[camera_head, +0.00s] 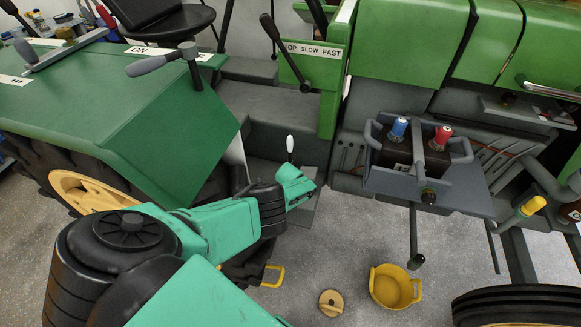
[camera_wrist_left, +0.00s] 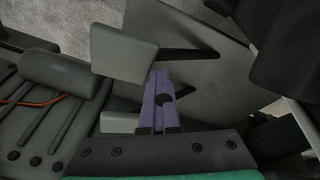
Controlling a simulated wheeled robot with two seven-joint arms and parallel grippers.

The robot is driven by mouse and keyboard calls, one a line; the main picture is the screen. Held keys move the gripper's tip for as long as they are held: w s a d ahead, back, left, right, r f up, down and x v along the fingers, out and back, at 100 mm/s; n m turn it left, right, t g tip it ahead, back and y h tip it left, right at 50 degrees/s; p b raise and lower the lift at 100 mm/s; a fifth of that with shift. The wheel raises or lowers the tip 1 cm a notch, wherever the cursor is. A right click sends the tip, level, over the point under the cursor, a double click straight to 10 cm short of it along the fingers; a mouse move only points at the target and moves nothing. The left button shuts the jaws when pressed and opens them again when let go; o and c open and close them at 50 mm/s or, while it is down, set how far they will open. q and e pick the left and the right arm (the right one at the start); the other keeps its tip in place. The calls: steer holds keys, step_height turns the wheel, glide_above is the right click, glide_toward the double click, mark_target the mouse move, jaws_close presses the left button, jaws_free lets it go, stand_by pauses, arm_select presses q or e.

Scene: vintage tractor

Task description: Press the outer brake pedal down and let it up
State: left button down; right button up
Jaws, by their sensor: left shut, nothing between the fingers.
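In the left wrist view two flat grey pedal pads show. The larger one, which I take for the outer brake pedal (camera_wrist_left: 122,52), is on the side towards the floor. The other grey pad (camera_wrist_left: 118,122) is partly hidden by my gripper's mount. My left gripper (camera_wrist_left: 159,74) has its purple fingers shut and empty, pointing up the picture beside the two pads. Its tips are just right of the outer pad's lower edge; I cannot tell whether they touch it. In the head view my green left arm reaches to the tractor's side and hides the pedals and its own fingers.
A ribbed grey footplate (camera_wrist_left: 45,120) and a rounded grey block (camera_wrist_left: 60,72) lie left of the pads. A broad grey plate (camera_wrist_left: 200,60) is behind them. In the head view a white-knobbed lever (camera_head: 290,145) stands near my wrist. A yellow bucket (camera_head: 392,287) is on the floor.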

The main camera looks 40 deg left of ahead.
arm_select(q)
steer(key=a+r+p, duration=0.1)
steer(key=r+p, duration=0.1)
steer(key=s+a+r+p, duration=0.1)
steer(key=a+r, duration=0.1)
steer(key=shift+p, duration=0.4)
steer(key=shift+a, duration=0.1)
steer(key=a+r+p, duration=0.1)
steer(key=s+a+r+p, duration=0.1)
steer(key=a+r+p, duration=0.1)
steer(key=shift+s+a+r, duration=0.1)
steer(key=shift+r, duration=0.2)
stand_by(0.4)
stand_by(0.6)
